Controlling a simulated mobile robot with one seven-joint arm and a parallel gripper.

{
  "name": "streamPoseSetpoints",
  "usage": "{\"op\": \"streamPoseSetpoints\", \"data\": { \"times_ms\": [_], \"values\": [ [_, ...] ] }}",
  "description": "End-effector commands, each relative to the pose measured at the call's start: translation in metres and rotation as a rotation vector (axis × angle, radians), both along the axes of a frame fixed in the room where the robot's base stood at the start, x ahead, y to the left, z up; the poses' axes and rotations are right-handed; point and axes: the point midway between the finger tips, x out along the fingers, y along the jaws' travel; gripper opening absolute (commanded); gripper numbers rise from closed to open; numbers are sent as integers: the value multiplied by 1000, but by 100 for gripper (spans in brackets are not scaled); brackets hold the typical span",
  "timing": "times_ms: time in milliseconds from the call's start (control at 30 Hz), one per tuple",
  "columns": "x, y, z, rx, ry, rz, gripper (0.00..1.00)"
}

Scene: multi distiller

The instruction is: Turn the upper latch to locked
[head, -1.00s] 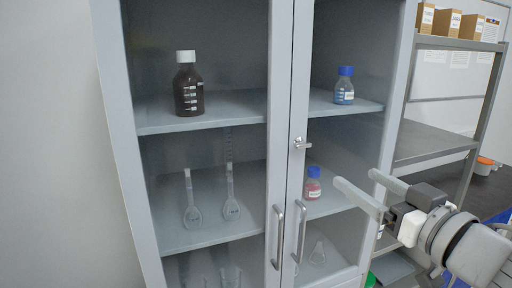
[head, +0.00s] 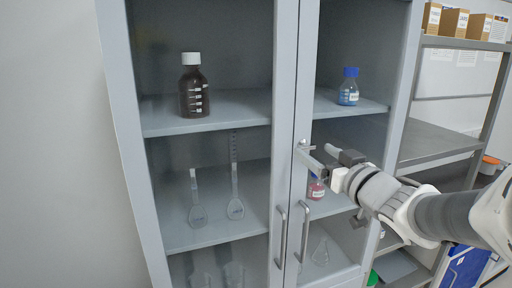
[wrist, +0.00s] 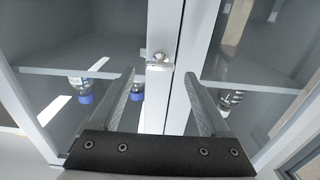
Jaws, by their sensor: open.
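The upper latch (head: 304,145) is a small silver turn-piece on the right cabinet door's frame, near the seam between the doors. It also shows in the wrist view (wrist: 158,61), ahead of and between my fingers. My gripper (head: 316,156) is open, with its fingertips close to the latch in the head view. In the wrist view my gripper (wrist: 168,90) has its two fingers spread on either side of the latch, with nothing between them. I cannot tell whether a fingertip touches the latch.
The cabinet's two door handles (head: 281,236) and (head: 304,232) hang below the latch. Behind the glass stand a dark bottle (head: 194,86), a blue-capped bottle (head: 348,87) and flasks (head: 235,207). A metal shelf rack (head: 440,145) with boxes stands at the right.

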Motion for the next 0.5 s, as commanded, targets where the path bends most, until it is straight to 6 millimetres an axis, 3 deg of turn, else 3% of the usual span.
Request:
{"op": "streamPoseSetpoints", "data": {
  "times_ms": [200, 500],
  "values": [
    [19, 6, 0, -1, 1, 0, 80],
    [22, 7, 0, -1, 0, -1, 80]
  ]
}}
